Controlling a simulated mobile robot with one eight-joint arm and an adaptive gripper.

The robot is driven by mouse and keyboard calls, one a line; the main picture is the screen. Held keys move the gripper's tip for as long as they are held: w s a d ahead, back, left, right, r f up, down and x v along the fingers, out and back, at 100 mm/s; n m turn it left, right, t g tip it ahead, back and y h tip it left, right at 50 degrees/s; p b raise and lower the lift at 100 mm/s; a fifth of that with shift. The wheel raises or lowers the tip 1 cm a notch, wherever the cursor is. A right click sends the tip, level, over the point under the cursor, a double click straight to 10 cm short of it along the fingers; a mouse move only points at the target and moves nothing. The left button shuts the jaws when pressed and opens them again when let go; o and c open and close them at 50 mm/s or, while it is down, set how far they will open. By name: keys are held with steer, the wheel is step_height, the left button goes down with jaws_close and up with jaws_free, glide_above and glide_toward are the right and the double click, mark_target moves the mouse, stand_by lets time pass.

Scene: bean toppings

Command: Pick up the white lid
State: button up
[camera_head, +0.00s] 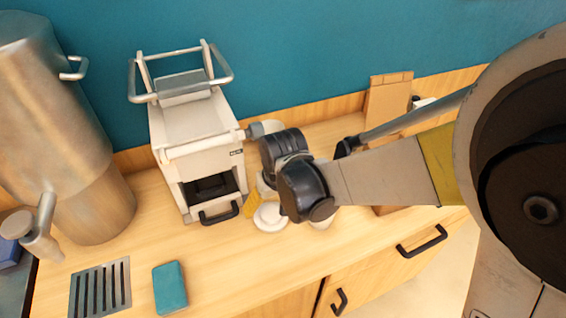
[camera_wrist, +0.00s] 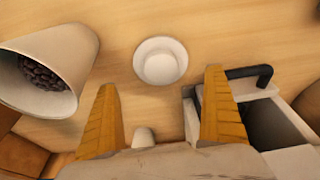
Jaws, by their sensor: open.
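The white lid (camera_head: 270,217) is a small round disc with a raised rim, lying on the wooden counter just right of the white machine. In the wrist view the lid (camera_wrist: 160,61) is at the top centre, ahead of the fingertips. My gripper (camera_wrist: 164,82) shows there as two yellow fingers, spread apart with nothing between the tips. The lid is beyond the tips, and I cannot tell its exact height gap. In the head view my arm covers most of the gripper; one yellow finger shows beside the lid.
A white cup (camera_wrist: 52,66) holding dark beans is left of the lid in the wrist view. The white machine (camera_head: 200,135) with a black handle stands close by. A metal urn (camera_head: 60,110), a teal sponge (camera_head: 170,287) and a drain grate (camera_head: 100,288) are further left.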

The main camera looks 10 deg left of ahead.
mark_target(271, 212)
steer(key=b+x, duration=0.1)
steer(key=x, duration=0.2)
steer(key=b+x, duration=0.2)
steer(key=shift+s+f, duration=0.15)
steer(key=shift+f, duration=0.3)
steer(key=shift+r, duration=0.1)
steer(key=c, duration=0.7)
